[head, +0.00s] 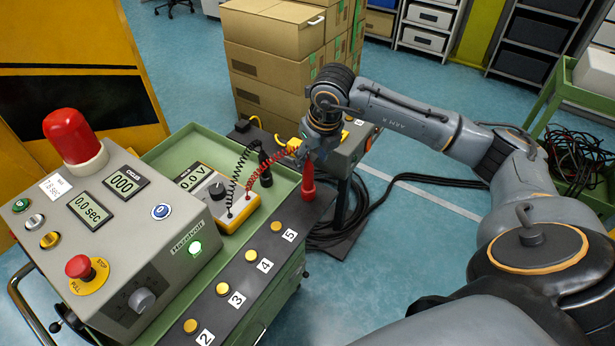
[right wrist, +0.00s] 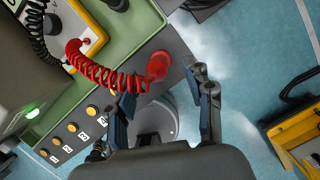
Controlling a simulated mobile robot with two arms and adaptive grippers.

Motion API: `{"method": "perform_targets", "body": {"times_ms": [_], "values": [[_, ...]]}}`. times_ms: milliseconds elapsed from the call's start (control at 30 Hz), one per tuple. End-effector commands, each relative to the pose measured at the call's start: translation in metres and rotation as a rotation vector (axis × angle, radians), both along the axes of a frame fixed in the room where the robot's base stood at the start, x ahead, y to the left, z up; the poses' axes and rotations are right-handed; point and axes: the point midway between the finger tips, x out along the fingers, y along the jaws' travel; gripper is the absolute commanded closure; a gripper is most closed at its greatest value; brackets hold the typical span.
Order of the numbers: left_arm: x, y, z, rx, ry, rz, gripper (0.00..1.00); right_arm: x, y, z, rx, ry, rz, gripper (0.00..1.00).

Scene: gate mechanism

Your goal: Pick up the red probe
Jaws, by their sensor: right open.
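The red probe (head: 308,182) stands upright at the right edge of the green cart, near the button numbered 5. Its coiled red cord runs to the yellow multimeter (head: 222,194). My right gripper (head: 306,152) is open, just above the probe's top end. In the right wrist view the probe (right wrist: 157,68) lies ahead of and between the two spread fingertips of this gripper (right wrist: 166,88). I cannot tell if a finger touches it. My left gripper is not in view.
A black probe (head: 264,164) on a coiled black cord stands close beside the red one. The grey control box (head: 135,235) with its red lamp (head: 74,137) fills the left of the cart. Cardboard boxes (head: 275,60) stand behind. Floor to the cart's right is partly clear.

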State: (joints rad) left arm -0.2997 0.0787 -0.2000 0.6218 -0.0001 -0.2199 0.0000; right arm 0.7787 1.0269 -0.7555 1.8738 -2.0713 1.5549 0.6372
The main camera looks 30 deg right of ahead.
Motion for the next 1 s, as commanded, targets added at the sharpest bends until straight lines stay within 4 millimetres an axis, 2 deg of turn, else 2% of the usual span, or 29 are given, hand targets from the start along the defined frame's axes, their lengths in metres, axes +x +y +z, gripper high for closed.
{"method": "perform_targets", "body": {"times_ms": [233, 500, 800, 867, 1000], "values": [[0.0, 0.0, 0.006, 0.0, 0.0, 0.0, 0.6, 0.001, 0.002, -0.018, 0.0, 0.004, 0.001, 0.48], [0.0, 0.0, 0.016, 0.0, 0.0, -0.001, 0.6, 0.005, 0.006, -0.056, 0.001, 0.002, -0.001, 0.48], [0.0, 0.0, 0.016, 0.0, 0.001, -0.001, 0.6, 0.007, 0.006, -0.062, 0.001, 0.0, 0.001, 0.48], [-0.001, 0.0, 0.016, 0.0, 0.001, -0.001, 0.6, 0.007, 0.006, -0.062, 0.001, 0.0, 0.001, 0.58], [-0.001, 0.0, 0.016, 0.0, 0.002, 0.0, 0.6, 0.007, 0.006, -0.062, 0.001, 0.0, 0.001, 0.87]]}}
